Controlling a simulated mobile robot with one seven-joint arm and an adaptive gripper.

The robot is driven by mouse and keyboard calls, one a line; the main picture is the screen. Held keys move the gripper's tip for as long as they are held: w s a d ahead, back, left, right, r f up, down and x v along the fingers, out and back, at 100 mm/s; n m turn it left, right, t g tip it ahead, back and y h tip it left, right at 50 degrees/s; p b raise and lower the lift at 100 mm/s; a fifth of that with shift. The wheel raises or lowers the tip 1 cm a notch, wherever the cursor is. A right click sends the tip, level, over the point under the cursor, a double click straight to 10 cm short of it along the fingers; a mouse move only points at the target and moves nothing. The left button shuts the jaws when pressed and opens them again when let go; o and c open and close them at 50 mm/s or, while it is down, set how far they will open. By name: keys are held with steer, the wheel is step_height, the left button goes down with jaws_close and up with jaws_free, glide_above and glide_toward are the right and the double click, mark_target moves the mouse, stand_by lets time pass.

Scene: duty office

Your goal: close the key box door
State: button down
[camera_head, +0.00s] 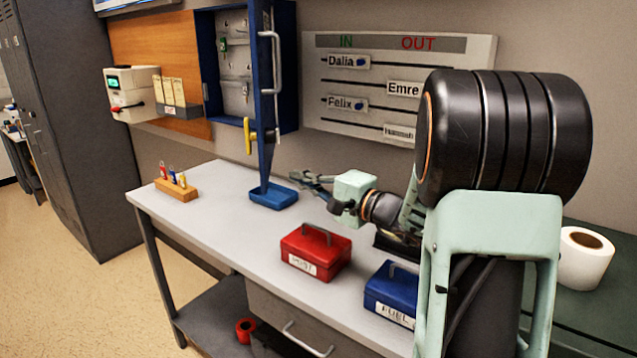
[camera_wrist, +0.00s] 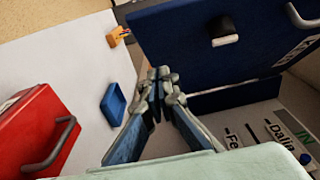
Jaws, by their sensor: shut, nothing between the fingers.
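The blue key box (camera_head: 288,60) hangs on the wall in the head view, with keys on hooks inside. Its door (camera_head: 265,90) stands open, swung outward from the wall and seen nearly edge-on. The door has a long metal bar handle (camera_head: 276,62) and a yellow part (camera_head: 250,136) lower down. In the wrist view the blue door (camera_wrist: 190,38) fills the upper right. My gripper (camera_head: 305,181) is to the right of the door and below it, above the table. In the wrist view my gripper (camera_wrist: 160,80) is shut and empty, its tips near the door's edge; contact cannot be told.
On the white table (camera_head: 218,206) are a blue tray (camera_head: 273,198), a wooden key block (camera_head: 177,189), a red cash box (camera_head: 316,252) and a blue cash box (camera_head: 392,290). An IN/OUT board (camera_head: 400,85) hangs right of the key box. The table's left part is mostly clear.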

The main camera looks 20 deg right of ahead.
mark_target(268, 174)
steer(key=a, duration=0.1)
steer(key=w+a, duration=0.1)
steer(key=a, duration=0.1)
steer(key=shift+w+a, duration=0.15)
steer(key=shift+a, duration=0.15)
steer(key=shift+w+a, duration=0.1)
steer(key=shift+a, duration=0.25)
